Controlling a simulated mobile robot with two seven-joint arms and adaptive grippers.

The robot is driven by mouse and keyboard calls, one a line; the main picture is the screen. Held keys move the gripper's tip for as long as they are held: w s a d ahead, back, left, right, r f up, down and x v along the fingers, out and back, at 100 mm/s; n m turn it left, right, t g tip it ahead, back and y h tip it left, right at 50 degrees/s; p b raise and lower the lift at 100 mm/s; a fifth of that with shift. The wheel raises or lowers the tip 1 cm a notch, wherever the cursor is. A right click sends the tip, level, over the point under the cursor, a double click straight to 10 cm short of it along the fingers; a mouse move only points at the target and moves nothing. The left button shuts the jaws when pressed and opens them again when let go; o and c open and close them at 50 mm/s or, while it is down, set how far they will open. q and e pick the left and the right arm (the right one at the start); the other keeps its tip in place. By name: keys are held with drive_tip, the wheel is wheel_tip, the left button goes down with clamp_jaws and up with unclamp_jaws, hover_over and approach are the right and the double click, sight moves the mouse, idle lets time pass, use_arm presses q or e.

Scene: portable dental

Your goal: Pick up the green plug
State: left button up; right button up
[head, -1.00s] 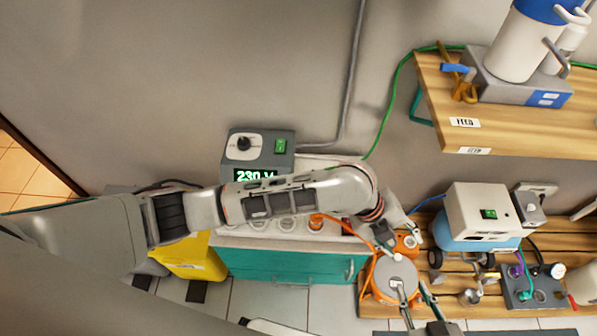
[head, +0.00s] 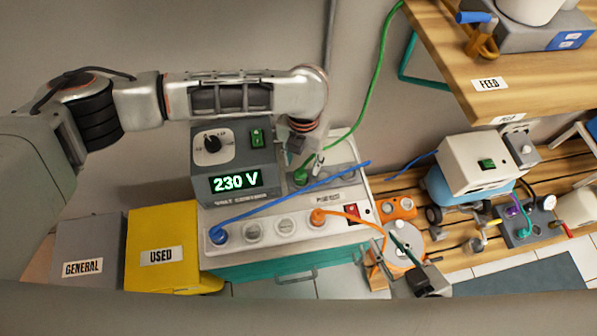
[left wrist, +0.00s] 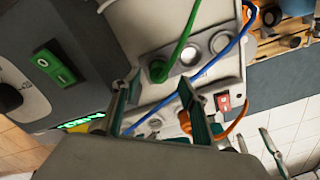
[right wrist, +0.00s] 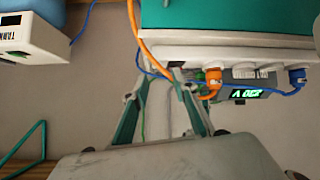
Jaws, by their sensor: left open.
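My right gripper (right wrist: 158,70) is open, near an orange cable, at the front right of the strip.
A blue plug (head: 218,236) with a blue cable crosses the strip. An orange plug (head: 317,217) sits in the front row. The 230 V unit (head: 235,160) stands close on the left. A wooden shelf (head: 460,80) overhangs at the right. A wooden bench holds devices at right.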

sight(301, 172)
use_arm(q)
drive_tip(key=shift+s+f, duration=0.15)
drive_tip(key=shift+f, duration=0.7)
drive_tip(key=f, duration=0.1)
drive_tip(key=f+b, duration=0.1)
drive_tip(key=shift+s+a+f, duration=0.2)
drive_tip(key=shift+s+f, duration=0.1)
drive_tip(key=shift+s, duration=0.1)
drive_tip(key=shift+w+f+b, duration=0.2)
drive_tip(key=shift+f+b, duration=0.2)
drive_tip(key=shift+f, duration=0.4)
drive_tip(key=shift+r, duration=0.1)
drive_tip(key=c, duration=1.2)
use_arm(e)
drive_tip(key=shift+w+a+r+y, duration=0.15)
drive_tip(key=shift+w+a+r, duration=0.15)
drive_tip(key=shift+a, duration=0.25)
drive_tip(key=shift+w+a+r+y, duration=0.15)
drive_tip(key=shift+a+r, duration=0.25)
drive_tip(key=shift+a, duration=0.15)
